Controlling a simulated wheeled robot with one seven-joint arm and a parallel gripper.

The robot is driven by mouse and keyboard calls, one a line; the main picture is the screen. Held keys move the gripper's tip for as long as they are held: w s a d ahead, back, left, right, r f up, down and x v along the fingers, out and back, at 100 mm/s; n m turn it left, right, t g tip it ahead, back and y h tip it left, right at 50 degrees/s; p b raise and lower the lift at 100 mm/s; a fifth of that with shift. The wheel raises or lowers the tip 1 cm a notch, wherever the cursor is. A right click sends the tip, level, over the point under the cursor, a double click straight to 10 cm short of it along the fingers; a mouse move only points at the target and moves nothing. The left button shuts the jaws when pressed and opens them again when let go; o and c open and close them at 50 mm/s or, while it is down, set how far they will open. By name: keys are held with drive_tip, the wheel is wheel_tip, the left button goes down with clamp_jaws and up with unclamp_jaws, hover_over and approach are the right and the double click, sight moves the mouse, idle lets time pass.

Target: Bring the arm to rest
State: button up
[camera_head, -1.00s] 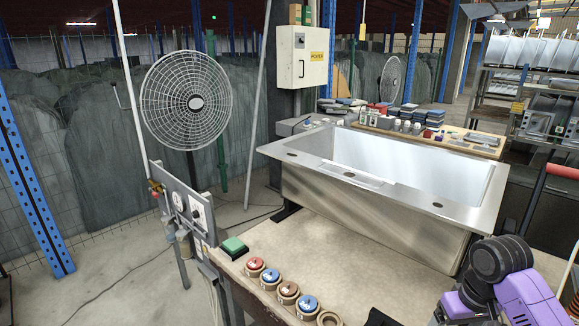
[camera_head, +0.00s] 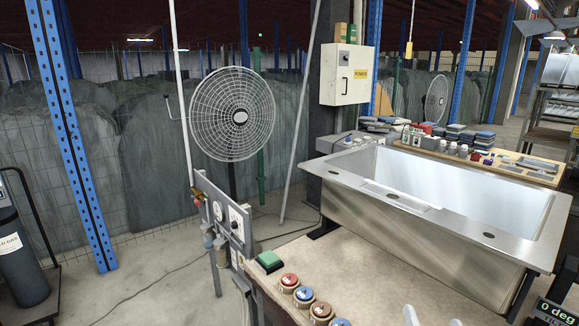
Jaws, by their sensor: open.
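My gripper is not in view, and no arm link shows clearly. A small pale grey piece (camera_head: 412,316) stands up at the bottom edge, cut off by the frame; I cannot tell what it is. A dark display reading "0 deg" (camera_head: 555,311) shows in the bottom right corner.
A fan (camera_head: 233,115) stands behind a gauge panel (camera_head: 222,215). A gas cylinder (camera_head: 20,262) is far left.

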drive_tip(key=s+a+f+n+g, duration=0.1)
drive_tip(key=s+a+f, duration=0.1)
drive_tip(key=s, duration=1)
drive_tip(key=s+a+f+n+g+y, duration=0.1)
drive_tip(key=s+a+f+n, duration=0.1)
drive_tip(key=s, duration=1.1)
drive_tip(key=s+a+f+n+y, duration=0.1)
drive_tip(key=s+a+n, duration=0.1)
drive_tip(key=s, duration=1.1)
drive_tip(key=shift+a+f+g, duration=0.4)
drive_tip(key=shift+a, duration=0.35)
